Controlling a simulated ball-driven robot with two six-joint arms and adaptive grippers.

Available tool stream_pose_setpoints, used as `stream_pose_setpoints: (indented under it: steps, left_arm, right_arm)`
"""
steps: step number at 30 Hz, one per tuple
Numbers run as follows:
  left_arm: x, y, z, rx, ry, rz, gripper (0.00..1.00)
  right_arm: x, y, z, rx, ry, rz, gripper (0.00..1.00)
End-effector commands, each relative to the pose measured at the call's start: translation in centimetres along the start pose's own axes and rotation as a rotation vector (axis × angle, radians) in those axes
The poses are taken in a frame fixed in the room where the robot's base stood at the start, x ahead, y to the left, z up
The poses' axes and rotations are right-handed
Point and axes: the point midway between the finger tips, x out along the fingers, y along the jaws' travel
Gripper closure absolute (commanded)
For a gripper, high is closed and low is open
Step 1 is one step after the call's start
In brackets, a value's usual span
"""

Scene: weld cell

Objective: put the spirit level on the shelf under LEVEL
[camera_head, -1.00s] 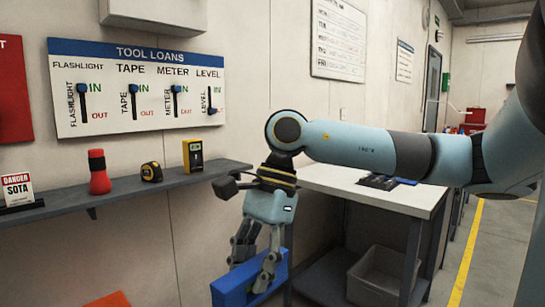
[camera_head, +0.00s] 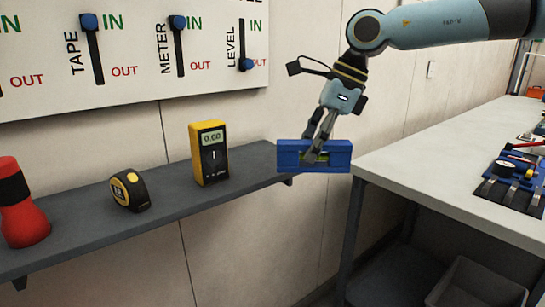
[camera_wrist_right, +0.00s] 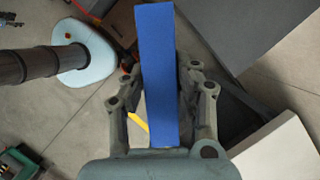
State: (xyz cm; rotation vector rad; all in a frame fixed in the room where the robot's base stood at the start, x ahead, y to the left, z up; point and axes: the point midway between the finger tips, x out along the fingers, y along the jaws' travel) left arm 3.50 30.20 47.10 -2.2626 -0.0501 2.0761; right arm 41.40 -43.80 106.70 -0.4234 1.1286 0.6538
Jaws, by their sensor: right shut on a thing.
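The spirit level (camera_head: 340,157) is blue with a yellow-green vial in its middle, and is held roughly horizontal in the air. My right gripper (camera_head: 315,151) is shut on it from above, and in the right wrist view the level (camera_wrist_right: 157,60) lies between the fingers. The grey wall shelf (camera_head: 90,226) has its right end next to the level's left end; whether they touch is unclear. The LEVEL slider (camera_head: 245,64) on the board above is at OUT. My left gripper is not in view.
On the shelf stand a yellow meter (camera_head: 208,153), a tape measure (camera_head: 129,191) and a red flashlight (camera_head: 22,205). Bare shelf shows right of the meter. A white-topped workbench (camera_head: 430,165) stands to the right, with a grey bin (camera_head: 475,285) below.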

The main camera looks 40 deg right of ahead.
Motion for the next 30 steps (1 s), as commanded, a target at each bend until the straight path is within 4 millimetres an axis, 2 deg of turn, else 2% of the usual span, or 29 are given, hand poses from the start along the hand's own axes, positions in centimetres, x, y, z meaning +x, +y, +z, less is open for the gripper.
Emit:
stream_pose_setpoints:
  steps: [1, 7, 12, 20, 26, 30]
  left_arm:
    - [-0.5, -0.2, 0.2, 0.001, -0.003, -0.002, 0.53]
    - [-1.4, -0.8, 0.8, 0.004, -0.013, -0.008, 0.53]
    - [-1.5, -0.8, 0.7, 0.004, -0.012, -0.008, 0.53]
    - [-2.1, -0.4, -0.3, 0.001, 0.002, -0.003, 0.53]
    - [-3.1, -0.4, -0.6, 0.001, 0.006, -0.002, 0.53]
    - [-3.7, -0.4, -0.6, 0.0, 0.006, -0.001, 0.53]
  right_arm:
    - [-1.4, -1.2, 0.5, 0.06, -0.006, -0.03, 1.0]
    - [-6.0, -5.7, 1.1, 0.324, -0.011, -0.139, 1.0]
    - [-7.3, -7.0, 1.2, 0.412, -0.014, -0.171, 1.0]
    - [-7.2, -7.9, 1.5, 0.443, -0.017, -0.181, 1.0]
    - [-5.5, -8.4, 3.1, 0.442, -0.016, -0.175, 1.0]
    - [-3.3, -9.3, 4.6, 0.442, -0.014, -0.172, 1.0]
